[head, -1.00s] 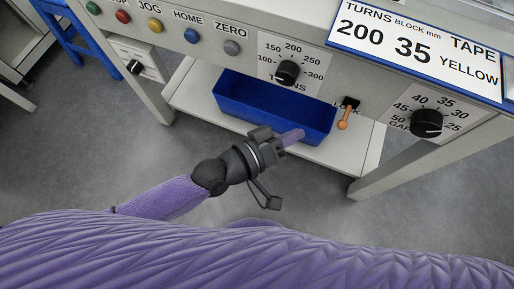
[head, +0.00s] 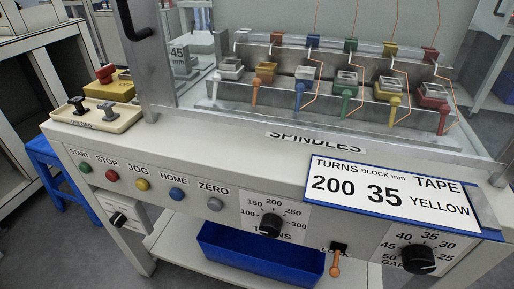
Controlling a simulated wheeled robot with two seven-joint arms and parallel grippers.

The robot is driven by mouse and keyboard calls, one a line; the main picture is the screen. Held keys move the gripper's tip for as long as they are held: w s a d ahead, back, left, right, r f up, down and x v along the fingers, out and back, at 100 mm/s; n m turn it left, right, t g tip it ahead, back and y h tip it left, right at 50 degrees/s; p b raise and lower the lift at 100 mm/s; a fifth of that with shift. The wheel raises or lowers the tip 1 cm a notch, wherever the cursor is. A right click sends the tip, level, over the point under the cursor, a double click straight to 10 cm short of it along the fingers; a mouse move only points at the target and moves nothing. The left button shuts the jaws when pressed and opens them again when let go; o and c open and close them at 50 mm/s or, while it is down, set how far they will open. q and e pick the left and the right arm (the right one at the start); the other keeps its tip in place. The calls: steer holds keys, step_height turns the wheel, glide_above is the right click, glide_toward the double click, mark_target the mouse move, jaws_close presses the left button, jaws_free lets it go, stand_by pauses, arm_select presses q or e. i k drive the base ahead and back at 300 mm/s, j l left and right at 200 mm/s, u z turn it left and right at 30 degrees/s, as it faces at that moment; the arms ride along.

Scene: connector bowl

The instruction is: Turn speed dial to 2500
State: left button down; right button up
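No dial in view can be read as a speed dial. A small black knob (head: 118,219) sits on a white plate at the left of the machine front, its markings too small to read. Neither of my grippers is in view.
Coloured buttons (head: 143,185) line the front panel. A card (head: 390,196) reads turns 200, block 35 mm, tape yellow. An orange lock lever (head: 335,266) hangs beside the blue bin (head: 262,258). Spindles (head: 345,88) stand behind. A beige tray (head: 97,117) holds two black levers.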

mark_target(118, 220)
steer(key=k+j, duration=0.2)
steer(key=j, duration=0.2)
steer(key=k+j, duration=0.2)
steer(key=j, duration=0.15)
steer(key=k+j, duration=0.2)
steer(key=j, duration=0.2)
